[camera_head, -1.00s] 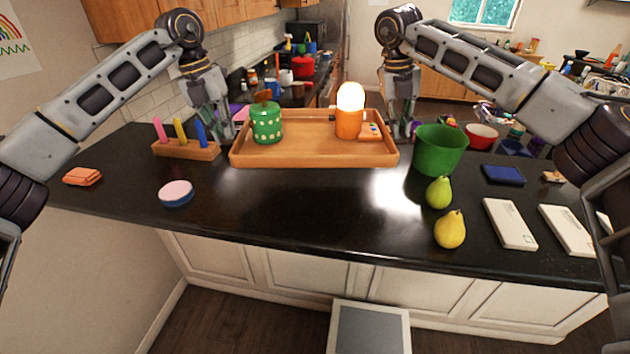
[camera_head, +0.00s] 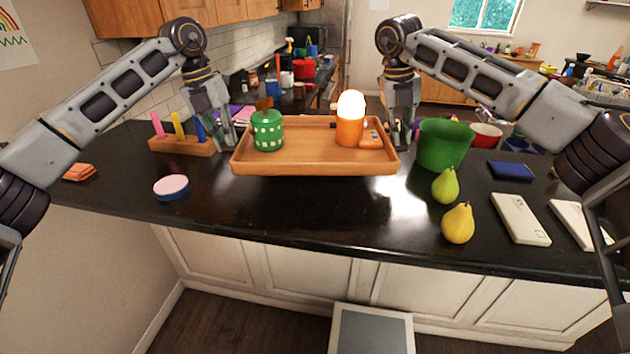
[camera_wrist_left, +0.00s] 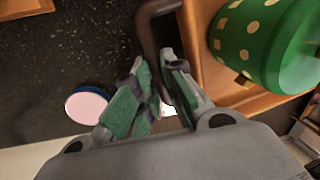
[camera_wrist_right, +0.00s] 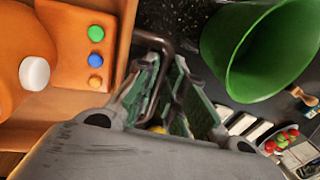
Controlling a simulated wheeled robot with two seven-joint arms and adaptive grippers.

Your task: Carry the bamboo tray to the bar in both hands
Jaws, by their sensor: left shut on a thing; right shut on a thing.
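The bamboo tray (camera_head: 315,167) is level in the middle of the head view, over the black counter. I cannot tell how far, if at all, it is off the counter. A green dotted canister (camera_head: 267,131) stands on its left part. An orange lamp with a glowing dome (camera_head: 350,120) stands on its right part. My left gripper (camera_head: 231,141) is shut on the tray's left handle, a dark bent bar (camera_wrist_left: 150,22). My right gripper (camera_head: 397,142) is shut on the right handle (camera_wrist_right: 166,46). The fingertips are partly hidden in the head view.
A green bucket (camera_head: 442,146) stands close to the tray's right side. A peg block (camera_head: 181,145) is close on the left. Two pears (camera_head: 457,222), a round pink-topped disc (camera_head: 171,187) and white boxes (camera_head: 520,219) lie nearer. The front middle of the counter (camera_head: 300,215) is clear.

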